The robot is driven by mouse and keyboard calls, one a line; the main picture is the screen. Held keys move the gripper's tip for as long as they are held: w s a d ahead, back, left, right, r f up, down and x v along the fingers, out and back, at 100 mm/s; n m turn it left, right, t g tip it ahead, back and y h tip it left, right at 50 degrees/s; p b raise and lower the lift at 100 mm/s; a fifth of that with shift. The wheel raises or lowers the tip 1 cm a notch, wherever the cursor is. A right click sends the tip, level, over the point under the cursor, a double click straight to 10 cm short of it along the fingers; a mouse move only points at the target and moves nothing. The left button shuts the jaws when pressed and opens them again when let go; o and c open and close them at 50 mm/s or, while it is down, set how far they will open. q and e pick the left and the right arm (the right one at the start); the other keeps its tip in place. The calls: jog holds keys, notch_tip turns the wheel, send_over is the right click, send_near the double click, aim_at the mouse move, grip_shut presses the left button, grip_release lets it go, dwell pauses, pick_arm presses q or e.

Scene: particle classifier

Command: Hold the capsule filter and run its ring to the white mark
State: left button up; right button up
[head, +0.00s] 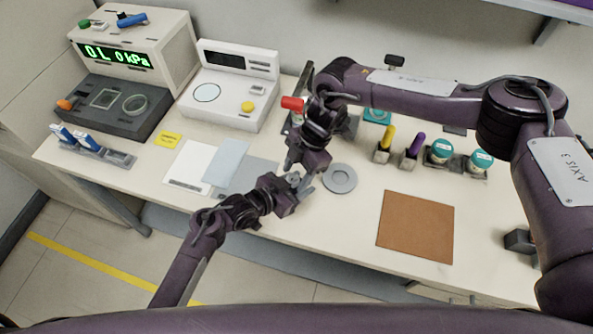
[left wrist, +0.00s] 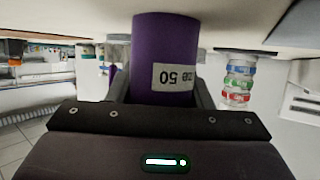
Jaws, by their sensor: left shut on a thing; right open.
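In the left wrist view a purple cylinder (left wrist: 165,50) with a pale printed label stands between the fingers of my left gripper (left wrist: 160,98); I take it for the capsule filter. My left gripper is shut on it. In the head view my left gripper (head: 291,186) is over the front part of the table, and a small grey round part (head: 293,179) shows at its tips. My right gripper (head: 301,176) is open, close above that grey part; contact cannot be told. The ring and the white mark cannot be made out.
A grey round stand (head: 340,179) lies just right of the grippers, then a brown mat (head: 415,227). White and pale blue sheets (head: 226,163) lie left. Instruments (head: 233,88) stand at the back left; small holders (head: 382,156) and teal-topped jars (head: 439,151) stand at the back right.

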jog(key=c, duration=1)
jog(key=shift+s+m+t+y, duration=0.1)
jog(key=shift+m+t+y, duration=0.3)
jog(key=shift+m, duration=1.2)
jog(key=o, duration=1)
jog(key=shift+r, duration=0.1)
jog(key=v, duration=1.2)
jog(key=shift+s+a, duration=0.1)
jog(key=shift+c, duration=0.4)
